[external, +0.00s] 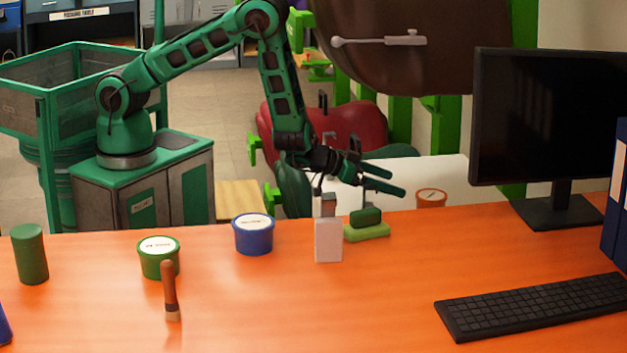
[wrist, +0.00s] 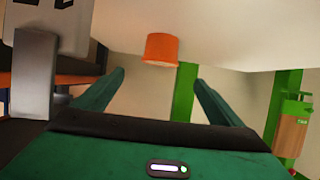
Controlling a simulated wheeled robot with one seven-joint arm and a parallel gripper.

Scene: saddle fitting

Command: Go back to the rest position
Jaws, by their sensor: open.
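My gripper (external: 384,180) is on the end of the green arm, behind the orange desk's far edge. Its two green fingers point right and are spread apart with nothing between them. In the wrist view, my gripper (wrist: 160,95) also shows open, with an orange tub (wrist: 161,49) beyond the fingertips on a pale surface. That orange tub (external: 431,199) stands just right of the fingers in the external view. A brown saddle (external: 430,60) is behind, at the upper right.
The orange desk (external: 330,310) holds a blue tub (external: 253,234), a green tub (external: 159,257), a brush (external: 170,290), a green cylinder (external: 30,253), a grey block (external: 328,240), a green sponge-like piece (external: 367,232), a monitor (external: 545,115) and a keyboard (external: 540,305). A red saddle (external: 350,130) is behind the arm.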

